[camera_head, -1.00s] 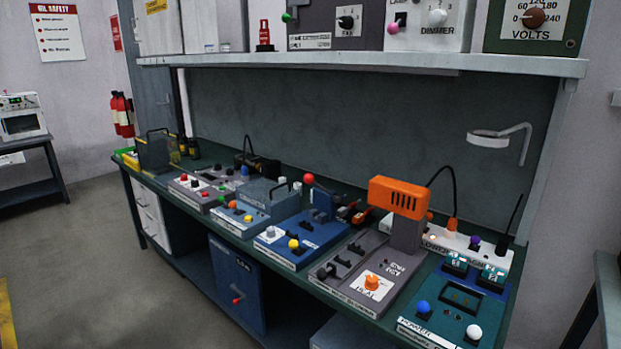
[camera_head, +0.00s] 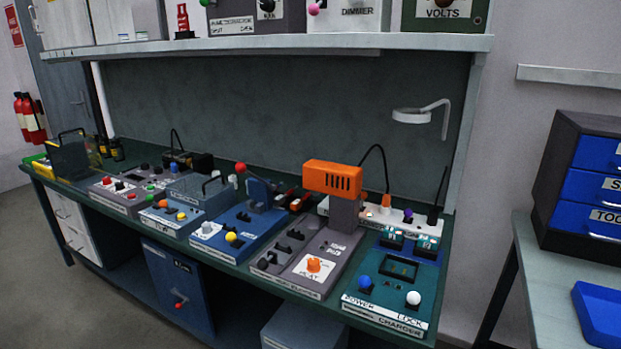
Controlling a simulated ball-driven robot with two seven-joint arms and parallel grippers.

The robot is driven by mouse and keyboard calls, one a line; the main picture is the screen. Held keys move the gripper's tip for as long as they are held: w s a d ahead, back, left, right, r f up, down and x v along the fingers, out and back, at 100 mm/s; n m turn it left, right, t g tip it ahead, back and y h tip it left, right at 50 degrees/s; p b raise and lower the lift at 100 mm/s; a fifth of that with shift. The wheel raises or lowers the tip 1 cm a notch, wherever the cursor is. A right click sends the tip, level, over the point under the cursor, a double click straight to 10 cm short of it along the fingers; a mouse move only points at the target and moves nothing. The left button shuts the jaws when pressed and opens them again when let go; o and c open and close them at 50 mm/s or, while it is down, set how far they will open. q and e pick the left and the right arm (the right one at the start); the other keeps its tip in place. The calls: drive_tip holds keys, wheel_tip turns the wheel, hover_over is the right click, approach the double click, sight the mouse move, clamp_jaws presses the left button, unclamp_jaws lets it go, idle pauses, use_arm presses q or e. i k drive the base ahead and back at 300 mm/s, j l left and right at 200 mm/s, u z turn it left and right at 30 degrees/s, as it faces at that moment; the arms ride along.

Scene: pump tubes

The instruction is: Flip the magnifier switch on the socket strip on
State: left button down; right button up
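The white socket strip (camera_head: 416,223) lies at the back right of the workbench, behind the teal charger. It carries an orange switch, a purple switch (camera_head: 408,214) and plugs with cords. The orange heater in front hides its left part. I cannot read which switch is the magnifier's. A white ring magnifier (camera_head: 411,116) on a bent arm is fixed to the back panel above the strip. Neither of my grippers is in view.
The teal charger (camera_head: 375,299) with blue and white knobs stands at the bench's front right. The orange heater (camera_head: 333,178) rises left of the strip. A shelf (camera_head: 280,43) overhangs the bench. A second table (camera_head: 540,270) with blue drawers stands right, across a gap.

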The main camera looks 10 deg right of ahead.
sight(408, 212)
drive_tip(key=i+l, duration=0.1)
drive_tip(key=i, duration=0.35)
drive_tip(key=i+l, duration=0.1)
drive_tip(key=i, duration=0.35)
drive_tip(key=z, duration=2.4)
